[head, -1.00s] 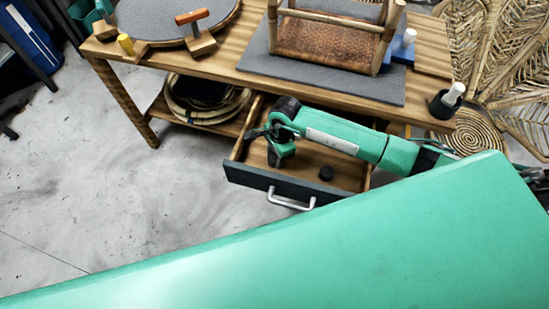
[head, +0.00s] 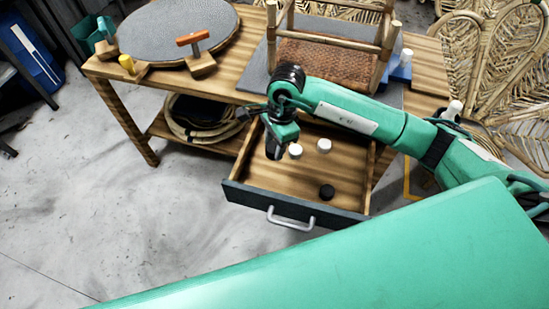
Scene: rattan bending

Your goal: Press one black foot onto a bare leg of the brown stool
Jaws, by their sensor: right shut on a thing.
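The brown stool (head: 325,58) lies upside down on the grey mat on the bench, its woven seat low and its rattan legs pointing up. The near right leg (head: 388,42) ends in a bare pale tip; the other leg ends are mostly out of frame. My right gripper (head: 246,114) is above the open drawer, in front of the stool and below its seat, shut on a small dark thing, probably a black foot, which barely shows at the fingertips. Another black foot (head: 326,192) lies in the drawer. My left gripper is out of view.
The drawer (head: 262,190) is pulled out and also holds two white feet (head: 323,145). A round grey board (head: 165,30), an orange-handled tool (head: 194,42) and a yellow-topped piece (head: 127,64) are on the bench's left. A blue block (head: 402,70) stands right of the stool.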

